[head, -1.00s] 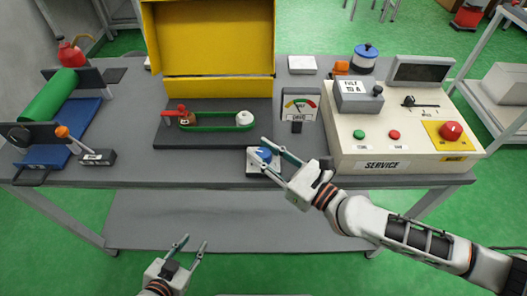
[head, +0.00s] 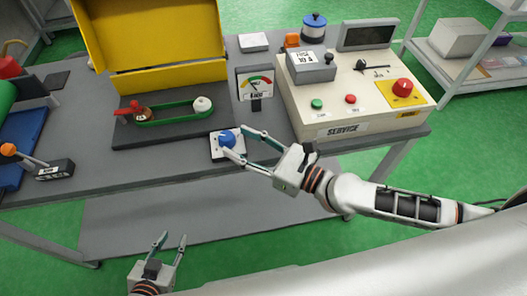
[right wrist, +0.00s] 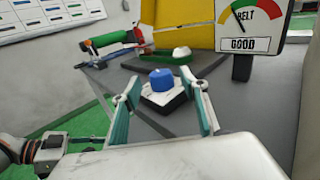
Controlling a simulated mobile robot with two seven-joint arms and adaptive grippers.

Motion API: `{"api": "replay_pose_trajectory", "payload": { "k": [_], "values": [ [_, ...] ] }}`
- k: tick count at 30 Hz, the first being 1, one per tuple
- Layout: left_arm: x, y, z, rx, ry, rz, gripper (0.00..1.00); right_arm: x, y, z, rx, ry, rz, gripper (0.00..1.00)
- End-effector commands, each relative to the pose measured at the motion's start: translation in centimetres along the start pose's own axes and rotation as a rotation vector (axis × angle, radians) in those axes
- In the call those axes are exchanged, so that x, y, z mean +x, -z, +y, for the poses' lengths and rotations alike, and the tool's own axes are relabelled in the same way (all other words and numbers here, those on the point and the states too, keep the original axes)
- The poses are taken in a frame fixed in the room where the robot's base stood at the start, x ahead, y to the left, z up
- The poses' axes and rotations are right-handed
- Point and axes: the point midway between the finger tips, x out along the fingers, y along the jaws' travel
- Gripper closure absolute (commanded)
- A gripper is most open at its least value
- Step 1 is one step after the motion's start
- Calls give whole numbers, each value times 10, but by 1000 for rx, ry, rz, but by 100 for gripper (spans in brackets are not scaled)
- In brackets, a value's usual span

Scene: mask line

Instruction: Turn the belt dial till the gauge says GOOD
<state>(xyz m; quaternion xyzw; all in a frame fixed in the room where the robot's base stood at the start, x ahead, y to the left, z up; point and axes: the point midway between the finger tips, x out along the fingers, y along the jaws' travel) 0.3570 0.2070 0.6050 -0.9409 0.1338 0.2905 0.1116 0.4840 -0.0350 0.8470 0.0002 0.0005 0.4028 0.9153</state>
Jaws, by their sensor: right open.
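The belt dial (head: 227,139) is a blue knob on a small white base at the table's front edge; it also shows in the right wrist view (right wrist: 162,79). The gauge (head: 255,84) stands behind it. In the right wrist view the gauge (right wrist: 252,20) reads BELT with GOOD in its lower window, its needle tilted up and left. My right gripper (head: 236,143) is open, its fingertips on either side of the knob; contact cannot be told. My left gripper (head: 172,239) is open and empty, low in front of the table.
A green belt (head: 170,117) runs round two pulleys on a dark plate, behind and left of the dial. The yellow guard (head: 170,79) stands behind it. The cream SERVICE console (head: 345,122) is on the right. An orange-tipped lever (head: 9,149) is at left.

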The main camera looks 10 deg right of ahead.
Motion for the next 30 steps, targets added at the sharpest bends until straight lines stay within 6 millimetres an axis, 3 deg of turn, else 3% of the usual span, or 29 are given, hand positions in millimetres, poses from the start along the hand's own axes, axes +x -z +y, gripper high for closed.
{"api": "replay_pose_trajectory", "payload": {
  "k": [6, 12, 19, 30],
  "values": [
    [0, 0, 0, -1, 0, 0, 69, -37, 1, 0, 1, 1, 2, 56],
    [0, 0, 0, -1, 0, -1, 69, -60, 1, 0, -2, 1, 2, 56],
    [0, 0, 1, -1, 0, -1, 69, -71, 0, 0, -1, 0, 1, 56],
    [0, 0, 1, -1, -1, -1, 69, -73, 0, 0, -1, 0, 0, 56]
  ]
}}
